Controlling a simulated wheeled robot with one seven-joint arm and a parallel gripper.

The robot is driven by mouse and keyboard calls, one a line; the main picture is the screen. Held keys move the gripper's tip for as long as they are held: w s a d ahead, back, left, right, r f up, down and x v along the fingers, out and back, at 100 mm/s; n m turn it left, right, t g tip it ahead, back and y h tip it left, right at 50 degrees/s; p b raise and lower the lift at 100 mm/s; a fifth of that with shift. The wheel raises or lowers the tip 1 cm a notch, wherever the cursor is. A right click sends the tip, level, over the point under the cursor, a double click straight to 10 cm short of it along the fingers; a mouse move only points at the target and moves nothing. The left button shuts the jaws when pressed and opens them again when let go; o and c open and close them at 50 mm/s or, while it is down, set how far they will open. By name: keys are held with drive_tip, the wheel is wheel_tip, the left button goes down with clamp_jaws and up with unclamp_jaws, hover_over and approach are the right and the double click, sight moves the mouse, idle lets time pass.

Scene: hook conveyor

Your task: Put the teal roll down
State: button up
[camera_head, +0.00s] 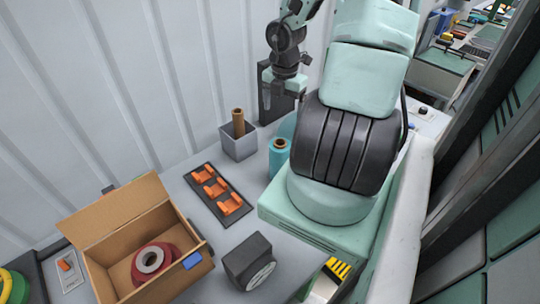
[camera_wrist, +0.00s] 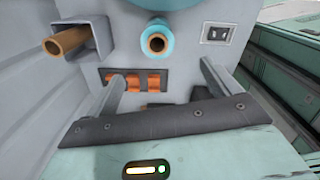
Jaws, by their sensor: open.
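The teal roll (camera_head: 279,155) stands upright on the grey table, partly hidden behind my arm's base in the head view. In the wrist view its teal top and brown core (camera_wrist: 156,43) show beyond my fingers. My gripper (camera_head: 283,100) is raised above the table near the back wall, to the rear of the roll. In the wrist view my gripper (camera_wrist: 165,80) is open, its two fingers spread wide with nothing held between them. The roll is apart from the fingers.
A grey square holder (camera_head: 239,143) with a brown tube stands left of the roll. A black tray (camera_head: 219,194) holds orange pieces. A cardboard box (camera_head: 118,227) holds a red roll (camera_head: 152,262). A dark scale-like device (camera_head: 249,262) sits in front. A switch (camera_wrist: 217,34) lies right of the roll.

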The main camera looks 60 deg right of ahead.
sight(279, 149)
wheel_tip(279, 149, down, 12)
drive_tip(key=b, duration=0.4)
drive_tip(key=shift+r, duration=0.1)
drive_tip(key=shift+w+a+f+b, duration=0.15)
drive_tip(key=shift+f+b, duration=0.35)
drive_tip(key=shift+f, duration=0.85)
drive_tip(key=shift+w+f+b, duration=0.1)
drive_tip(key=shift+f+b, duration=0.4)
drive_tip(key=shift+f, duration=0.85)
drive_tip(key=shift+r, duration=0.1)
clamp_jaws()
